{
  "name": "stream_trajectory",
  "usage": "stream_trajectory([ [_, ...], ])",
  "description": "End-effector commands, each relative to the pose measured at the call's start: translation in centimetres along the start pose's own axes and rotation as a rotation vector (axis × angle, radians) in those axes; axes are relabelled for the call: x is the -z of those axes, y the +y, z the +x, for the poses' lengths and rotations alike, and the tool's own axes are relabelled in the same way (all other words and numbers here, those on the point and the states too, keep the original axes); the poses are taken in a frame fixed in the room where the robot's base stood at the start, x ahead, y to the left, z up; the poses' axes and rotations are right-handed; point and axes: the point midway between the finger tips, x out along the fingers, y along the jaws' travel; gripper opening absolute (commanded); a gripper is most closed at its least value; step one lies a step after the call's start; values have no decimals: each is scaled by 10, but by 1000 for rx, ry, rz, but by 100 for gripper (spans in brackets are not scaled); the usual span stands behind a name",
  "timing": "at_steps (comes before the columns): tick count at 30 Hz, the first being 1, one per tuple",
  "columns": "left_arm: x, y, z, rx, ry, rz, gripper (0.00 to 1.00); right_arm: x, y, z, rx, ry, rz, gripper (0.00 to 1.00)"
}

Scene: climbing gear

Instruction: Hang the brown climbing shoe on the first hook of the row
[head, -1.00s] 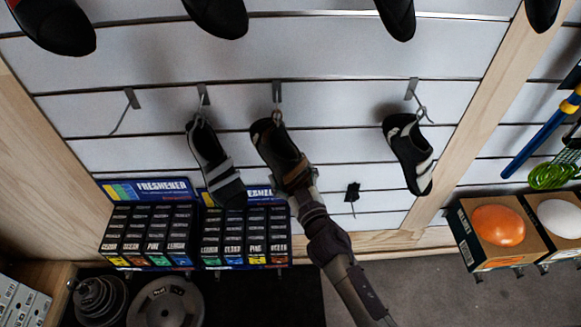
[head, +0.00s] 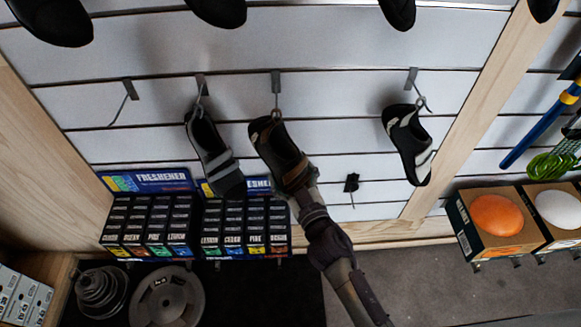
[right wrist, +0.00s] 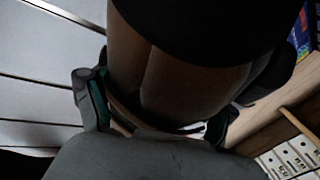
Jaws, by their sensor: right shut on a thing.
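The brown climbing shoe (head: 277,150) is near the middle of the head view, toe down. Its heel loop is at the tip of the third hook from the left (head: 276,84); I cannot tell whether it is still on it. My right gripper (head: 299,182) is shut on the shoe's lower, toe end. In the right wrist view the brown shoe (right wrist: 165,75) fills the space between the fingers. The leftmost hook (head: 129,91) is bare. My left gripper is not in view.
Grey-and-black shoes hang on the second hook (head: 212,155) and the right hook (head: 408,140). Freshener boxes (head: 150,222) stand below. A small black clip (head: 351,184) is on the wall, right of the gripper. More shoe toes show along the top.

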Motion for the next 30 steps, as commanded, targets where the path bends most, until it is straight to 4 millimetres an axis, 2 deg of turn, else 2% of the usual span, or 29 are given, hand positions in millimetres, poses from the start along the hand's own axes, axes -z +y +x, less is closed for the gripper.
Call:
stream_trajectory([
  [13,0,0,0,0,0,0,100,3,-6,-20,-1,3,2,39],
  [26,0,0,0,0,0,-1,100,4,-8,-24,-1,3,1,39],
  [30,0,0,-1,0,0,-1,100,6,-12,-36,0,1,3,39],
])
